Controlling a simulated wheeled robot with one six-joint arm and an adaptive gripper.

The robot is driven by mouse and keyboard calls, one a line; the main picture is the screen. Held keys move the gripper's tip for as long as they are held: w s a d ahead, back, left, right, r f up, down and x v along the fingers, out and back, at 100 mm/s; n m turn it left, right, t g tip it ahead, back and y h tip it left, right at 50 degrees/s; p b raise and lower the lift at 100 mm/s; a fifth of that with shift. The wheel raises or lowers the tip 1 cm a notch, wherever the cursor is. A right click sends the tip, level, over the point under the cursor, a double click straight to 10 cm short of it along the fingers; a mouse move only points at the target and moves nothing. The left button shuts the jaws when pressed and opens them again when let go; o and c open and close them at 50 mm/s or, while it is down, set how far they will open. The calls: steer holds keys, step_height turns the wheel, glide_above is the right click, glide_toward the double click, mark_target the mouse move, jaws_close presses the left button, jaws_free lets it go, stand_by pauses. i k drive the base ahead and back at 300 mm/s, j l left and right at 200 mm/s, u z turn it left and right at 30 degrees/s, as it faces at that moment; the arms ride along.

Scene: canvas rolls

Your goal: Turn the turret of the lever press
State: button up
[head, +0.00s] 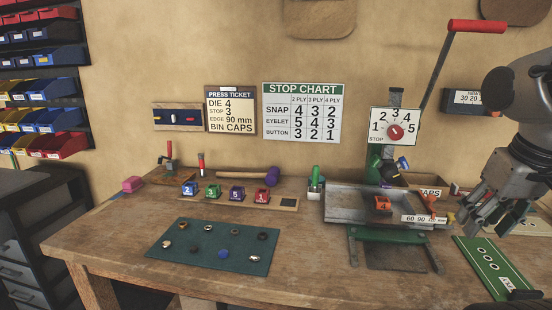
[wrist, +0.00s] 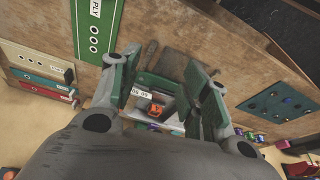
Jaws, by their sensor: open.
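The green lever press (head: 381,158) stands at the right of the workbench, its long lever with a red handle (head: 476,26) raised. A white stop dial (head: 402,117) numbered 1 to 5 is on it, with a red knob (head: 395,132); its pointing is too small to tell. Below the dial is a small part with blue and yellow bits (head: 392,168), perhaps the turret. An orange die marked 4 (head: 382,205) sits on the grey press table (head: 345,203); it also shows in the wrist view (wrist: 156,111). My gripper (head: 466,226) is open and empty, right of the press, its fingers (wrist: 165,80) apart.
Dies marked 2, 5 and others (head: 236,194) stand in a row left of the press. A dark green mat (head: 214,262) with small parts lies in front. A green ply card (head: 487,266) lies below my gripper. The press ticket (head: 231,110) reads die 4, stop 3.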

mark_target(388, 169)
steer(key=j+z, duration=0.25)
steer(key=j, duration=0.15)
steer(key=k+j+z, duration=0.2)
steer(key=j, duration=0.15)
steer(key=k+j+z, duration=0.1)
steer(key=j+z, duration=0.15)
steer(key=k+j+z, duration=0.25)
steer(key=j, duration=0.2)
steer(key=i, duration=0.1)
